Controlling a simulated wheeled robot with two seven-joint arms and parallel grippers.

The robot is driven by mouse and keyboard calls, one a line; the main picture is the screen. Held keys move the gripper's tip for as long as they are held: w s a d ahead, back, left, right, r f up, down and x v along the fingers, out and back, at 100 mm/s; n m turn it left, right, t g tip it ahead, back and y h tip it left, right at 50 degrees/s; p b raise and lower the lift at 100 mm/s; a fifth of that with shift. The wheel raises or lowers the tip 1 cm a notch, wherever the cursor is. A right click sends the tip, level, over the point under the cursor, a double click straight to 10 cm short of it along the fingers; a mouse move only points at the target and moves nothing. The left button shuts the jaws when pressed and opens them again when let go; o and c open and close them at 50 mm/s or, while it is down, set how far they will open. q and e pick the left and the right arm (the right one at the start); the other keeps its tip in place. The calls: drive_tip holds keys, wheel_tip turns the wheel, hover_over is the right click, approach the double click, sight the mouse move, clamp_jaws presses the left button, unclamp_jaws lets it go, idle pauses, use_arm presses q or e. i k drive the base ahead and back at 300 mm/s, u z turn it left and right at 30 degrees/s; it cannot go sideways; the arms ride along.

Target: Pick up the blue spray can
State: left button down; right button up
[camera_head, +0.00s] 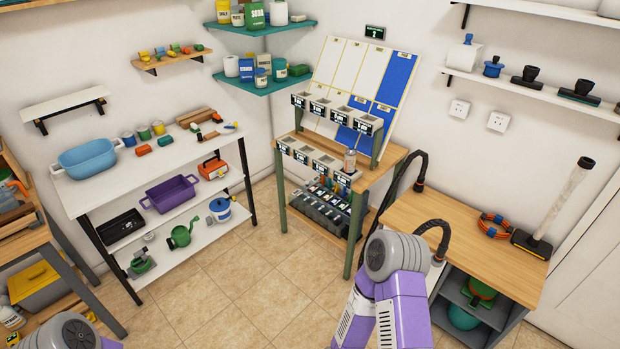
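I cannot clearly make out a blue spray can. A small pale can or bottle with an orange-brown top (350,161) stands upright at the right end of the lower row of the wooden stand (394,157). Several small bottles, some with blue parts, crowd a dark rack (318,214) on the stand's low shelf, too small to tell apart. My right arm rises from the bottom centre, showing purple links and a grey joint; its gripper is not visible. Only a grey joint and some purple of my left arm show at bottom left, without its gripper.
A white shelf unit (200,150) with a blue tub (88,158) and purple basket (170,193) stands left. A wooden bench (460,245) with black curved hoses (421,163) stands right. Tiled floor (225,280) between them is clear.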

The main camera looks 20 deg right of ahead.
sight(350, 155)
drive_tip(key=z, duration=0.7)
drive_tip(key=i, duration=0.45)
drive_tip(key=z, duration=0.85)
drive_tip(key=i, duration=0.95)
drive_tip(key=u, duration=0.1)
